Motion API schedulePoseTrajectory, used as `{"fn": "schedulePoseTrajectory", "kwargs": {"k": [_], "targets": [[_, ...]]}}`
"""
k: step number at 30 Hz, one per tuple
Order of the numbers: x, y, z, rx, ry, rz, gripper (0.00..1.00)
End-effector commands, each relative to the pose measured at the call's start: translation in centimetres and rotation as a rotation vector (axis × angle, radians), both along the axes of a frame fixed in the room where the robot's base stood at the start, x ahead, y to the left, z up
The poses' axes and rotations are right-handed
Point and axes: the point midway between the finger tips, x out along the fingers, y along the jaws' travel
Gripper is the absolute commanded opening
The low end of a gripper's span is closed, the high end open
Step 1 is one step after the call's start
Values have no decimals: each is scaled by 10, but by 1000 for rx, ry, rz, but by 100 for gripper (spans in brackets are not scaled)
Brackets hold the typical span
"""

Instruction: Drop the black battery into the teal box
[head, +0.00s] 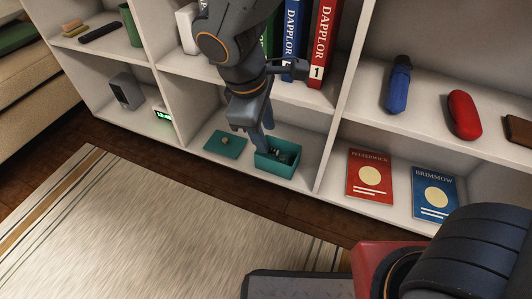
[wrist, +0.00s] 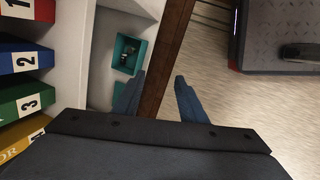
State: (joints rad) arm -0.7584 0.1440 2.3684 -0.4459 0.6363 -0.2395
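The open teal box (head: 271,167) stands on the bottom shelf of the middle bay, with small dark and light items inside. It also shows in the wrist view (wrist: 119,67), up and left of my fingers. I cannot tell for certain whether one of the dark items is the black battery; no battery is clearly visible elsewhere. My gripper (head: 265,137) is above and beside the box in the head view. In the wrist view my gripper (wrist: 161,76) has its two blue fingers apart, with nothing between them.
Shelf dividers rise on both sides. Upright binders (head: 323,45) stand on the shelf above. The rug (head: 130,230) in front is clear.

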Motion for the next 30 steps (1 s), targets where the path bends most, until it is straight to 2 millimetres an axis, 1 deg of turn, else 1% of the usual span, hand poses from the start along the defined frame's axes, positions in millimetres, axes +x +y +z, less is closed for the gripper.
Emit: {"fn": "schedulePoseTrajectory", "kwargs": {"k": [1, 6, 9, 13, 15, 18, 30], "targets": [[-14, -5, 15, 45, 5, -91, 38], [-67, -13, 49, 190, 67, -392, 38], [-95, -14, 63, 263, 113, -532, 38], [-120, -13, 74, 329, 164, -656, 38], [-128, -12, 78, 349, 181, -692, 38], [-133, -12, 80, 362, 194, -718, 38], [-133, -11, 80, 362, 195, -719, 38]]}}
